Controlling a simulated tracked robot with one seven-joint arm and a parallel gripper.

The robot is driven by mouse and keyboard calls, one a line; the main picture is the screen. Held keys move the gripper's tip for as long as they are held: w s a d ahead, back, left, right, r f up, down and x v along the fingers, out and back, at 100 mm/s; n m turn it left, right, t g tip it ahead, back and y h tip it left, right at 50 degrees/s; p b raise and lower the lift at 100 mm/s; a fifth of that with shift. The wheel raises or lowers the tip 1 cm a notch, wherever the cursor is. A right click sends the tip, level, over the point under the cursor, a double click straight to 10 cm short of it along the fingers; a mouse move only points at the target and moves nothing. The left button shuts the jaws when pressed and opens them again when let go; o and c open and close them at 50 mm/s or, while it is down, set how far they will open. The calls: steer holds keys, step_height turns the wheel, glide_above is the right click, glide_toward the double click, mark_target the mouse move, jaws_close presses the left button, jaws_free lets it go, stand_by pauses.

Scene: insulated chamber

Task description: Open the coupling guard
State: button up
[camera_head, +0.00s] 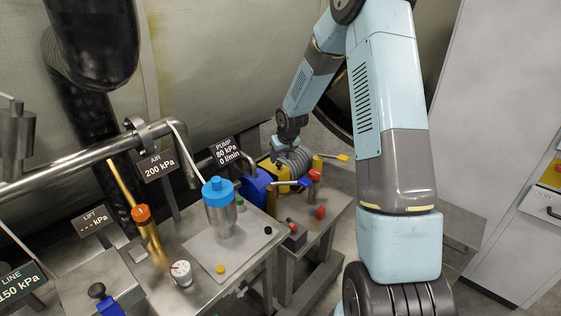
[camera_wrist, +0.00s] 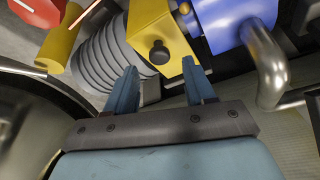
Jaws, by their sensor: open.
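The coupling guard is a yellow box with a black knob (camera_wrist: 159,52) on its face. In the wrist view the guard (camera_wrist: 150,20) sits between a grey ribbed motor (camera_wrist: 98,55) and a blue pump body (camera_wrist: 228,22). In the head view the guard (camera_head: 279,176) is partly hidden and looks closed, though I cannot be sure. My gripper (camera_wrist: 160,68) is open, with its two blue fingers pointing at the guard and the knob between them in the picture. I cannot tell whether the fingers touch it. In the head view my fingertips are hidden behind the arm's end.
The pump (camera_head: 254,188) joins a bent metal pipe (camera_wrist: 270,70) close to my right finger. A yellow cylinder (camera_wrist: 62,50) and a red part (camera_wrist: 38,10) lie to the left. A bench with a blue-capped canister (camera_head: 218,205) stands in front.

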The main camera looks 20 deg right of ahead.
mark_target(279, 162)
steer(key=shift+x, duration=1.6)
jaws_close()
